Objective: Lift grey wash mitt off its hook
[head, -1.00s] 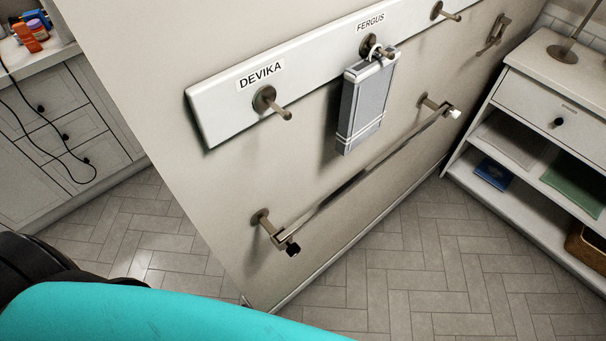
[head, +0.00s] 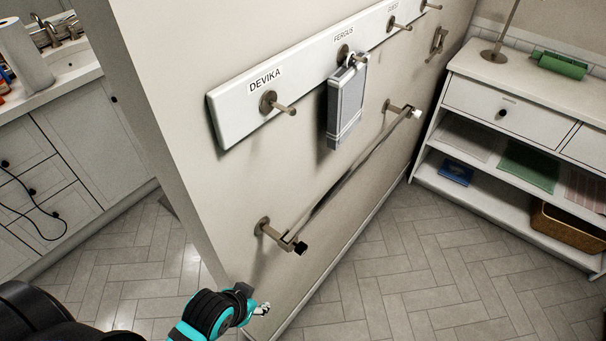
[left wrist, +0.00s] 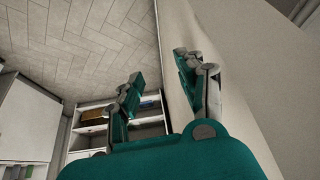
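The grey wash mitt (head: 346,104) hangs by its loop from the hook under the FERGUS label (head: 344,34) on the white hook board (head: 234,119) in the head view. My left gripper (head: 256,304) is low in the head view, below and left of the mitt and well apart from it, near the foot of the panel. In the left wrist view my left gripper (left wrist: 158,68) has its fingers spread with nothing between them. The mitt cannot be made out in the left wrist view. My right gripper is in neither view.
A towel bar (head: 345,180) juts from the panel below the mitt. An empty hook (head: 277,104) is under the DEVIKA label, and more hooks are to the right. A white shelf unit (head: 478,94) stands at right, a sink counter (head: 62,92) at left. The tiled floor is clear.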

